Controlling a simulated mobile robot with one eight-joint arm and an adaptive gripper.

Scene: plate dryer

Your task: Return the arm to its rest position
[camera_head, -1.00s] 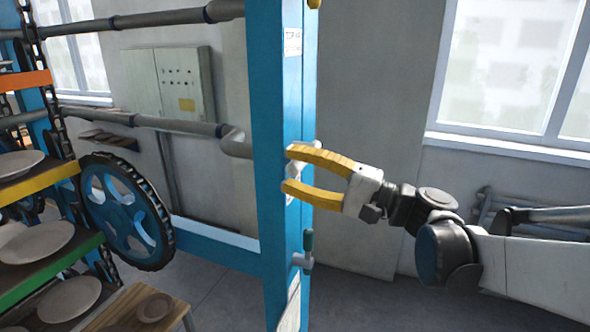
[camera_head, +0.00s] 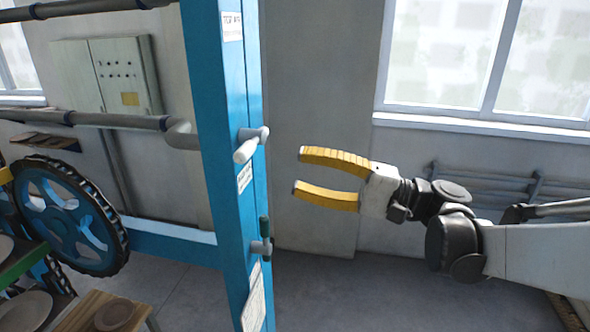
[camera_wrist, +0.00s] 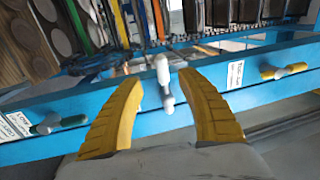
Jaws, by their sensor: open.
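My gripper (camera_head: 300,173) has two yellow fingers, spread apart with nothing between them. In the head view it hangs in the air to the right of the blue post, clear of it, with my arm reaching in from the right. The post (camera_head: 218,135) carries a white handle (camera_head: 251,144) and a lower handle with a green grip (camera_head: 264,240). In the wrist view, my gripper (camera_wrist: 166,88) points toward the blue frame, and the white handle (camera_wrist: 163,72) appears between and beyond the fingertips.
A blue wheel with a dark rim (camera_head: 68,215) stands at the left. A wooden stool (camera_head: 100,312) with a plate is at lower left. A grey control box (camera_head: 122,78) and a radiator (camera_head: 500,188) are by the walls. Floor right of the post looks clear.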

